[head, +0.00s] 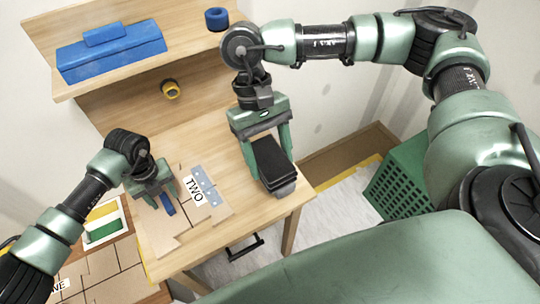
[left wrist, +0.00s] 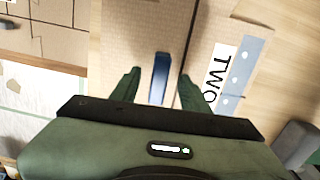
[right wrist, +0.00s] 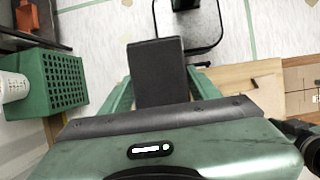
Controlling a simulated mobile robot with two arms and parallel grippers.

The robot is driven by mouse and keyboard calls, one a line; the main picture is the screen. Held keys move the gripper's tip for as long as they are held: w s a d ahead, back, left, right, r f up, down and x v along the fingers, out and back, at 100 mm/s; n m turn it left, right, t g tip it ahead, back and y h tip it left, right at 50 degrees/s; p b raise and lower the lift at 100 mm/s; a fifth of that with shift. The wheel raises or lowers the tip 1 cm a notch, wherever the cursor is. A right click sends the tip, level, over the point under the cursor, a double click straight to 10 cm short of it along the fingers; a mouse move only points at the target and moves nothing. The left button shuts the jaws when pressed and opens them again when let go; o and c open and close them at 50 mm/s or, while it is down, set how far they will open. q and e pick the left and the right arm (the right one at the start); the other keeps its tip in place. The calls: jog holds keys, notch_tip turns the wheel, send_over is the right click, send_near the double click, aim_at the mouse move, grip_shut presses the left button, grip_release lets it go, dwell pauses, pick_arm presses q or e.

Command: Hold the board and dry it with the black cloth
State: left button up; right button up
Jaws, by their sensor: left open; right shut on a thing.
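The tan board (head: 163,234) lies flat on the wooden table, with a blue handle-like piece (head: 167,204) on it. My left gripper (head: 160,200) is open above the board, its fingers on either side of the blue piece. In the left wrist view the blue piece (left wrist: 160,78) shows between the fingers with a gap on each side. My right gripper (head: 271,168) is shut on the black cloth (head: 272,157), a dark block-like pad, held over the table's right end. The cloth also fills the middle of the right wrist view (right wrist: 158,70).
A label reading TWO (head: 194,190) lies beside a grey-blue strip (head: 207,187) on the board's right part. A shelf holds a blue box (head: 112,55) and a blue ring (head: 216,19). A green crate (head: 398,188) stands on the floor at right. Yellow tape (head: 170,89) sits at the table's back.

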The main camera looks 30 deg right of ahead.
pick_arm(q)
jog(key=shift+f, duration=0.1)
pick_arm(e)
jog(key=shift+f, duration=0.1)
dwell(0.4)
pick_arm(q)
jog(key=shift+f+b, duration=0.85)
jog(key=shift+f, duration=0.05)
pick_arm(e)
jog(key=shift+f, duration=0.75)
pick_arm(q)
grip_shut()
pick_arm(e)
jog(key=shift+r, duration=0.1)
dwell(0.8)
